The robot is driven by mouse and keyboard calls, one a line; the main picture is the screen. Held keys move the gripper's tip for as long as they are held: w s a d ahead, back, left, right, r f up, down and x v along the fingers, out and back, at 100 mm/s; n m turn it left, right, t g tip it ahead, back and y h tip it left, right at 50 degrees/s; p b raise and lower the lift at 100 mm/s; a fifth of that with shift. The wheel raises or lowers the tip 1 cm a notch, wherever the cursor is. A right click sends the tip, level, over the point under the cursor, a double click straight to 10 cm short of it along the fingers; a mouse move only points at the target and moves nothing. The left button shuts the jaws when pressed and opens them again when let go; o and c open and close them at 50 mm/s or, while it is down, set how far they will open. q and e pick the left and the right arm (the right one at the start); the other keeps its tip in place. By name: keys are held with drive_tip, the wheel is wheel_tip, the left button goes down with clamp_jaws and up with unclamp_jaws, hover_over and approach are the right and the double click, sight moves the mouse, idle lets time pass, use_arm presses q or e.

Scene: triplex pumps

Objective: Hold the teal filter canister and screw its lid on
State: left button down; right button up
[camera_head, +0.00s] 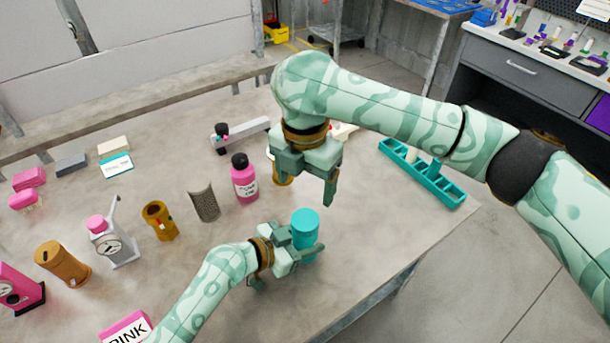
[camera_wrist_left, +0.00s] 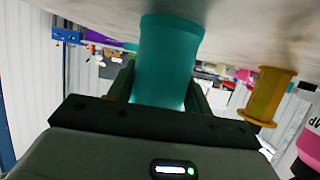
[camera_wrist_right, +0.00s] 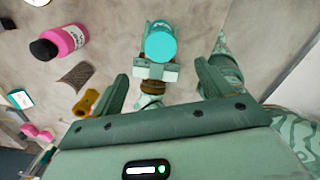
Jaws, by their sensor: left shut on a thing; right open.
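The teal filter canister (camera_head: 305,224) stands upright near the table's front edge. My left gripper (camera_head: 300,250) is shut around its side; the canister (camera_wrist_left: 168,55) also fills the space between the fingers in the left wrist view. Its flat, round teal top shows in the right wrist view (camera_wrist_right: 161,42). I cannot tell whether this top is the lid, and no separate lid is clearly visible. My right gripper (camera_head: 306,182) is open and empty, pointing down above and just behind the canister. In the right wrist view the canister top lies beyond the open fingers (camera_wrist_right: 163,80).
A pink bottle with a black cap (camera_head: 244,180) and a curved grey mesh piece (camera_head: 204,204) stand left of the grippers. A gold spool (camera_wrist_left: 268,96) is partly hidden behind my right gripper. A teal compartment tray (camera_head: 424,174) lies right. The table right of the canister is clear.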

drive_tip(key=shift+r, duration=0.6)
use_arm(q)
drive_tip(key=c, duration=0.6)
unclamp_jaws()
drive_tip(key=shift+o, duration=0.2)
drive_tip(key=p+v, duration=0.1)
drive_tip(key=v, duration=1.5)
drive_tip(key=shift+a, duration=0.15)
use_arm(e)
drive_tip(key=shift+r, duration=0.75)
use_arm(q)
drive_tip(key=shift+s, duration=0.1)
use_arm(e)
drive_tip(key=shift+s, duration=0.1)
